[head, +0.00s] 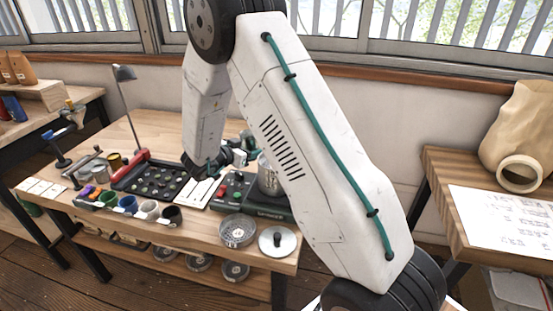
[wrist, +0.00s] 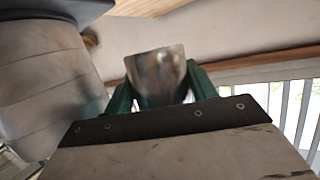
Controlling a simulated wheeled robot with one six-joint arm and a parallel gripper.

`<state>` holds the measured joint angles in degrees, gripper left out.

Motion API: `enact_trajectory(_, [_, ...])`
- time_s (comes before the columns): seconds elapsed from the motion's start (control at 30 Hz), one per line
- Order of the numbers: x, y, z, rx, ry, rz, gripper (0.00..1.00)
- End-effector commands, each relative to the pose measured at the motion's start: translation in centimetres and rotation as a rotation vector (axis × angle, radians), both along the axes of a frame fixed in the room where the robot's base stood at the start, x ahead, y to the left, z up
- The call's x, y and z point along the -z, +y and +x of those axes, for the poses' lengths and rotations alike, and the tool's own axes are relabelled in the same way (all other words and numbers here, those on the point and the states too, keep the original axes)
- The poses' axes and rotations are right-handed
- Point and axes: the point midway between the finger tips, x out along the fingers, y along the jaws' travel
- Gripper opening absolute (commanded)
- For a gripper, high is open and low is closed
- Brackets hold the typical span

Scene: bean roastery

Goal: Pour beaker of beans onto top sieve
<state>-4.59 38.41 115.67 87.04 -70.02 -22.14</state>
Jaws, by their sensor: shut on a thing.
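In the wrist view my gripper (wrist: 160,88) has its green fingers shut on a metal beaker (wrist: 157,66). The beaker is blurred, and its contents cannot be made out. In the head view my arm hides most of the gripper and the beaker. A metal cylinder, which looks like the sieve stack (head: 267,178), stands on a dark green machine (head: 264,208), partly hidden behind my arm. A loose round sieve (head: 238,231) lies at the table's front edge. A round metal lid with a dark knob (head: 277,240) lies to its right.
The wooden table (head: 140,128) also carries a dark tray with round wells (head: 157,183), several small cups (head: 128,203) and a desk lamp (head: 124,73). A side table at right holds a paper sheet (head: 507,220) and a tan sack (head: 520,125). Windows line the back wall.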

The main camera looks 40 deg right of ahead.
Motion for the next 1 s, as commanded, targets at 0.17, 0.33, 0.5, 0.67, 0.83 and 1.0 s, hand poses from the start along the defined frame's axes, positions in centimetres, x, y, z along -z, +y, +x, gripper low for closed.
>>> enact_trajectory(0.17, [-2.0, 0.0, -0.5, 0.003, -0.089, 0.012, 0.28])
enact_trajectory(0.33, [-3.9, -0.3, -1.0, 0.005, -0.174, 0.024, 0.28])
enact_trajectory(0.5, [-5.8, -0.4, -1.4, 0.006, -0.257, 0.036, 0.28])
enact_trajectory(0.67, [-6.2, -0.4, -2.0, 0.005, -0.333, 0.047, 0.28])
enact_trajectory(0.83, [-6.6, -0.4, -2.5, 0.004, -0.417, 0.060, 0.28])
enact_trajectory(1.0, [-7.2, -0.4, -3.1, 0.006, -0.502, 0.072, 0.28])
